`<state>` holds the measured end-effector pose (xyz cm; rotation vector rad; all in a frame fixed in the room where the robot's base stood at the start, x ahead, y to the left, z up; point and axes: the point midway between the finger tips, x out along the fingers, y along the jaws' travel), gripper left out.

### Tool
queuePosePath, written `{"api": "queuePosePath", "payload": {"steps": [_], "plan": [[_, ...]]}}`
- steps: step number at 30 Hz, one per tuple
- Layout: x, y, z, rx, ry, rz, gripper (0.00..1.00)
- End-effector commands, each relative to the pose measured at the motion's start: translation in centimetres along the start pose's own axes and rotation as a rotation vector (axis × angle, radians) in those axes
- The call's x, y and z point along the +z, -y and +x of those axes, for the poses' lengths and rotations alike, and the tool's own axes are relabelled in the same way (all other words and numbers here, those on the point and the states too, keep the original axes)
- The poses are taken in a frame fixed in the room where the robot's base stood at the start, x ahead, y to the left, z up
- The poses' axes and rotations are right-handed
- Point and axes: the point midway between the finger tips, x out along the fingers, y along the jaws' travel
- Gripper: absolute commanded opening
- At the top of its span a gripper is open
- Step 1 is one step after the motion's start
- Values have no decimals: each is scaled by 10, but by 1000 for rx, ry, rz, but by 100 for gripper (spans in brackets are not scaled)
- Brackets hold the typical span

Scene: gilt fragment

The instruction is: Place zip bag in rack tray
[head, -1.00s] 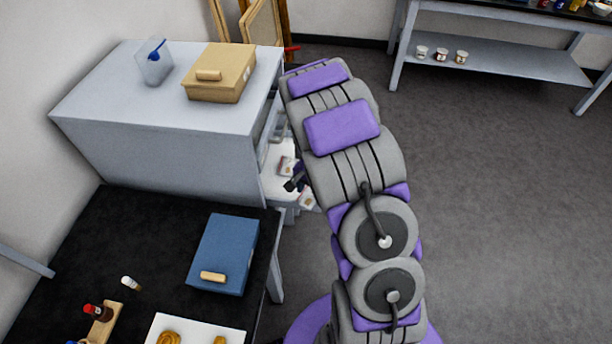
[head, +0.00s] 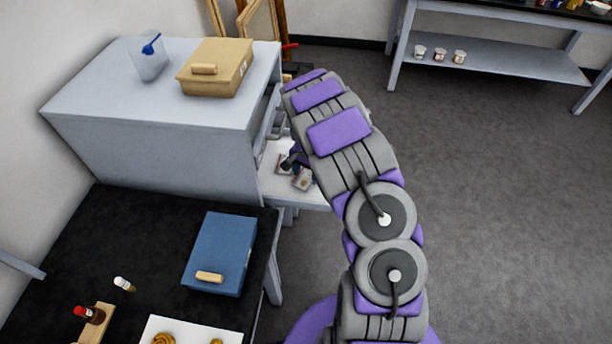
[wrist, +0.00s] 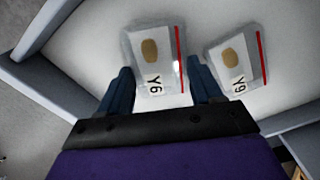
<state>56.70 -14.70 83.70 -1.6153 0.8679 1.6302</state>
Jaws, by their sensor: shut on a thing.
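My gripper (wrist: 160,72) is shut on a clear zip bag (wrist: 155,55) with a red seal strip, a brown oval piece and a label that seems to read Y6. The bag shows between the two dark fingers, over the white rack tray (wrist: 90,40). In the head view the pulled-out tray (head: 318,196) sticks out of the grey cabinet, and my gripper (head: 291,160) is low over it, partly hidden by my arm. A second similar bag (wrist: 236,58), its label seemingly Y9, lies in the tray to the right. I cannot tell whether the held bag touches the tray floor.
The grey cabinet (head: 150,110) carries a tan box (head: 222,70) and a clear cup with a blue scoop (head: 150,58). A black table (head: 110,240) holds a blue box (head: 222,250). The tray's grey walls (wrist: 45,88) border the bags. Open floor lies to the right.

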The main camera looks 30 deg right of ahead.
Motion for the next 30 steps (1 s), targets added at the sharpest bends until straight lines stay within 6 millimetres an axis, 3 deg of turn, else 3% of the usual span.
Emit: {"api": "queuePosePath", "payload": {"steps": [2,11,12,15,24,30], "plan": [[0,0,8,0,1,0,36],[0,0,8,0,1,0,36],[0,0,8,0,1,0,68],[0,0,8,0,0,0,75],[0,0,6,-1,-1,1,75],[-1,0,-11,-3,-4,0,75]]}}
